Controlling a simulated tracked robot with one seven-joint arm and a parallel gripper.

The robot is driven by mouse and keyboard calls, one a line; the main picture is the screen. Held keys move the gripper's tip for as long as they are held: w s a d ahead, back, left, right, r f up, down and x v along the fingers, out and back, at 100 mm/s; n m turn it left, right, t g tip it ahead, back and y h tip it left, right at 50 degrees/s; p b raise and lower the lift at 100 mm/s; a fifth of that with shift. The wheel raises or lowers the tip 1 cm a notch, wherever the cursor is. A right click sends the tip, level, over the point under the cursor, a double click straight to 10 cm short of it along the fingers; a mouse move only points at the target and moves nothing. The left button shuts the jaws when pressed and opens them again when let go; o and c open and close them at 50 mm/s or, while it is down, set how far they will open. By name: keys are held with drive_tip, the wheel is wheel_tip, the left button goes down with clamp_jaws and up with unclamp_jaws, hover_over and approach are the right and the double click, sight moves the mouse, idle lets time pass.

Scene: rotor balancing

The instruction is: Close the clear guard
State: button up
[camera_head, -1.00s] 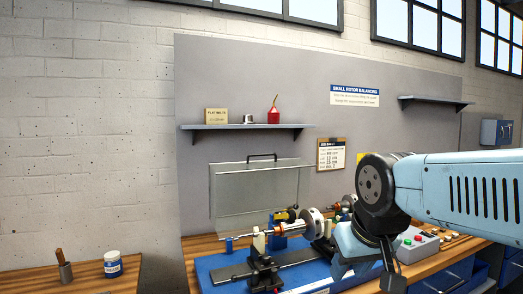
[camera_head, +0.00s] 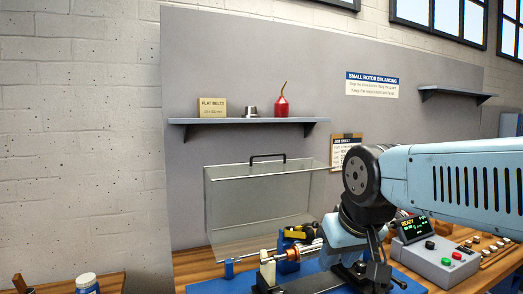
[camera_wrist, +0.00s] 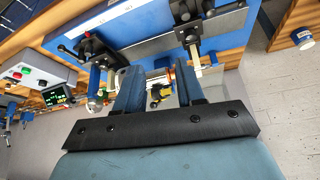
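The clear guard (camera_head: 250,208) is a see-through box-like cover with a black handle (camera_head: 268,156) on its top edge. In the head view it stands raised behind the rotor shaft (camera_head: 250,254), against the grey back panel. My gripper (camera_wrist: 158,72) shows in the wrist view with its two fingers apart and nothing held between them. A yellow and black part (camera_wrist: 157,95) appears beyond the gap. In the head view my wrist is right of the guard, and hides my fingertips and much of the balancing machine.
A control box (camera_head: 440,262) with a lit screen and buttons sits at the right of the bench. A shelf (camera_head: 240,122) above the guard holds a red oil can (camera_head: 282,105), a small metal part and a box. A jar (camera_head: 87,284) stands at lower left.

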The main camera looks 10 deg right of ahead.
wheel_tip(320, 180, up, 26)
drive_tip(key=m+g, duration=0.2)
drive_tip(key=m, duration=1.4)
hover_over(266, 156)
drive_tip(key=s, duration=0.4)
drive_tip(key=shift+y, duration=0.3)
drive_tip(key=x, duration=1.3)
drive_tip(key=shift+d+f, duration=0.25)
drive_tip(key=shift+d, duration=0.15)
clamp_jaws()
